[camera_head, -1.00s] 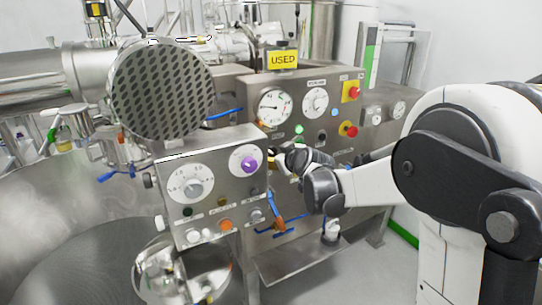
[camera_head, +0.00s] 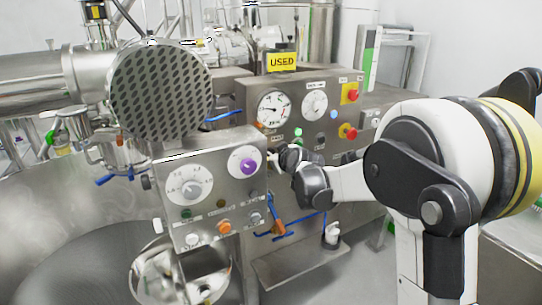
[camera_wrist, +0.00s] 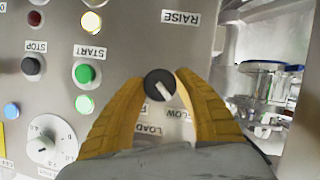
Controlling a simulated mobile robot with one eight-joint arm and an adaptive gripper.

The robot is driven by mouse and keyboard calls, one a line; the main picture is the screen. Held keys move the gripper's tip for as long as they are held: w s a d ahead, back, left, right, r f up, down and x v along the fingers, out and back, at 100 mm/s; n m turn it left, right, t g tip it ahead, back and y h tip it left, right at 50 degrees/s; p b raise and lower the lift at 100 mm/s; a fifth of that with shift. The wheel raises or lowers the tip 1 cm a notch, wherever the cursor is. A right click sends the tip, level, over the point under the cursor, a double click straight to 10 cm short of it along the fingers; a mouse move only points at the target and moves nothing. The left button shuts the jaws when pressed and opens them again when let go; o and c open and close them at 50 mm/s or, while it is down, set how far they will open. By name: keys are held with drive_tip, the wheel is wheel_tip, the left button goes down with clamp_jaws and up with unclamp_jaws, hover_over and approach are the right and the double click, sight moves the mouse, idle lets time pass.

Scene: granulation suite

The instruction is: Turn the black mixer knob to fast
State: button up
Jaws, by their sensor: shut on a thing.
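In the wrist view the black mixer knob (camera_wrist: 159,85) sits between the tips of my gripper (camera_wrist: 159,88), whose two yellow fingers are shut on its sides. A white pointer line on the knob slants toward the lower right of the picture. Upside-down labels lie just below it; one reads like "SLOW" (camera_wrist: 180,114), and another is partly covered by a finger. In the head view my gripper (camera_head: 272,156) reaches in at the right edge of the near control panel (camera_head: 211,185). The black knob is hidden there.
Beside the knob in the wrist view are a green START button (camera_wrist: 84,74), a dark STOP button (camera_wrist: 31,66) and a white dial (camera_wrist: 43,150). In the head view a purple knob (camera_head: 248,166) and large perforated drum (camera_head: 162,92) stand left of my gripper.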

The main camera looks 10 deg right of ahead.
drive_tip(key=m+y, duration=0.2)
drive_tip(key=m, duration=0.1)
drive_tip(key=shift+d+g+p, duration=0.1)
drive_tip(key=shift+g+p, duration=0.2)
drive_tip(key=shift+p, duration=0.1)
drive_tip(key=m+y, duration=0.2)
drive_tip(key=m, duration=0.1)
drive_tip(key=m+y+b, duration=0.1)
drive_tip(key=m+y, duration=0.1)
drive_tip(key=m, duration=0.1)
drive_tip(key=shift+f, duration=0.1)
drive_tip(key=shift+m+y+b, duration=0.75)
drive_tip(key=shift+m+y, duration=0.15)
drive_tip(key=shift+m, duration=0.9)
drive_tip(key=o, duration=1.2)
